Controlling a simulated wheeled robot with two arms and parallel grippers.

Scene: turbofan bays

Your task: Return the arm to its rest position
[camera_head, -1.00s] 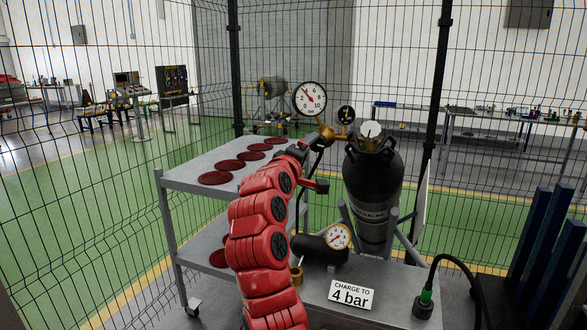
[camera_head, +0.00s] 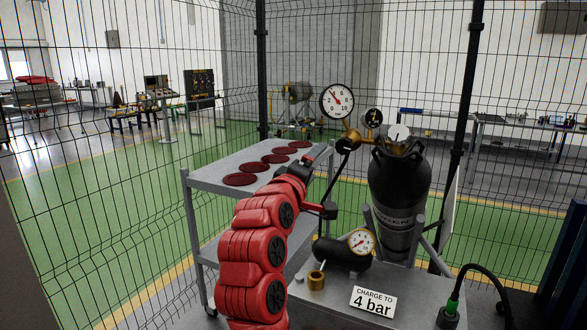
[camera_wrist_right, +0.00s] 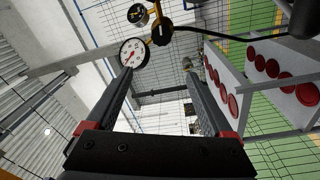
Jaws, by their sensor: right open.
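My right arm, red with dark joints, rises from the bottom centre of the head view. Its gripper (camera_head: 323,166) is beside the upright black gas cylinder (camera_head: 398,200), to its left, and appears apart from it. In the right wrist view, the two dark fingers of this gripper (camera_wrist_right: 153,88) are spread wide with nothing between them. The large white gauge (camera_wrist_right: 133,53) shows beyond the fingers. My left gripper is in neither view.
A grey trolley (camera_head: 205,182) with several dark red discs stands left of the arm. The bench ahead holds a black tank with a gauge (camera_head: 361,242), a brass cup (camera_head: 316,280) and a "CHARGE TO 4 bar" sign (camera_head: 373,302). A wire fence stands behind.

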